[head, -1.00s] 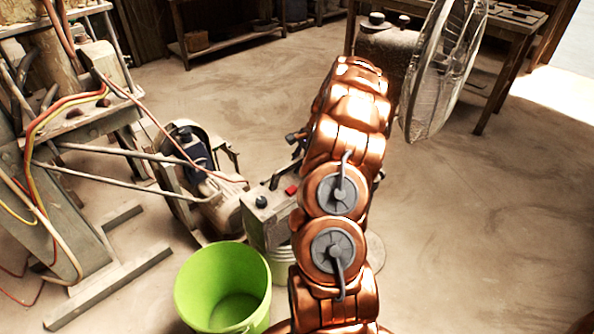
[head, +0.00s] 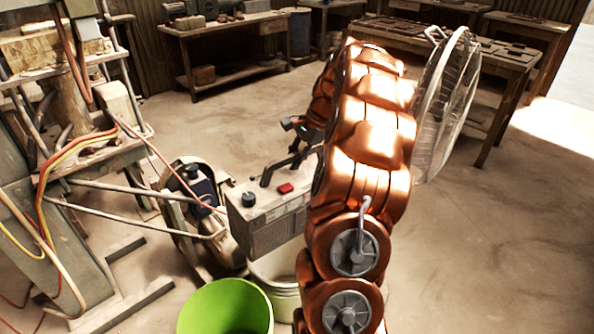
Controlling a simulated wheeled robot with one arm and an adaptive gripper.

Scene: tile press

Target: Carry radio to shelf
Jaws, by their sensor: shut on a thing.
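The radio (head: 275,225) is a dusty grey box with a black knob and a red button on top. It hangs tilted above a white bucket, left of my copper arm. My gripper (head: 290,160) is shut on the radio's dark handle; the arm hides part of the fingers and the radio's right end. No separate shelf unit is clear to me; a workbench (head: 235,24) at the back has a lower shelf (head: 240,80) with a brick-like block on it.
A green bucket (head: 225,310) and the white bucket (head: 275,283) stand below the radio. A motor-like machine (head: 195,205) and a hose-covered press (head: 60,160) are at left. A large fan (head: 445,100) stands right of my arm. Open floor lies behind and at right.

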